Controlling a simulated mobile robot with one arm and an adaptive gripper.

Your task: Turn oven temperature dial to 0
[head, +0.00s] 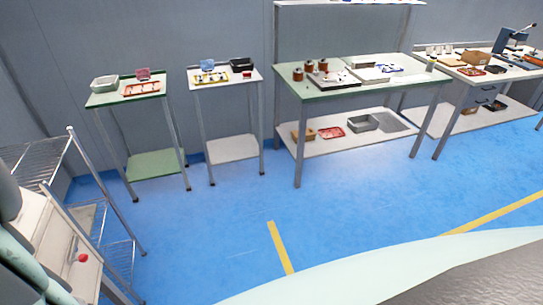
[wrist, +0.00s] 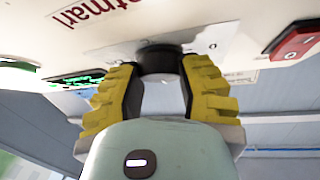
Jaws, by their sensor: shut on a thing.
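The oven temperature dial (wrist: 160,50) is a black round knob on a pale panel, seen in the wrist view. My gripper (wrist: 159,76) has yellow padded fingers with dark inner sides. The fingers are shut on the dial, one at its left and one at its right. The dial's pointer is not visible, and the fingers hide part of its rim. The marks around it are too small to read. The oven panel (wrist: 215,30) carries red lettering, partly cut off by the top edge. In the head view I cannot make out my gripper or the dial.
In the wrist view, a red switch (wrist: 294,43) is to the right of the dial and a green-lit display (wrist: 78,80) to its left. In the head view, a wire rack (head: 112,215) stands at left, benches (head: 300,92) along the wall. The blue floor (head: 220,230) between is clear.

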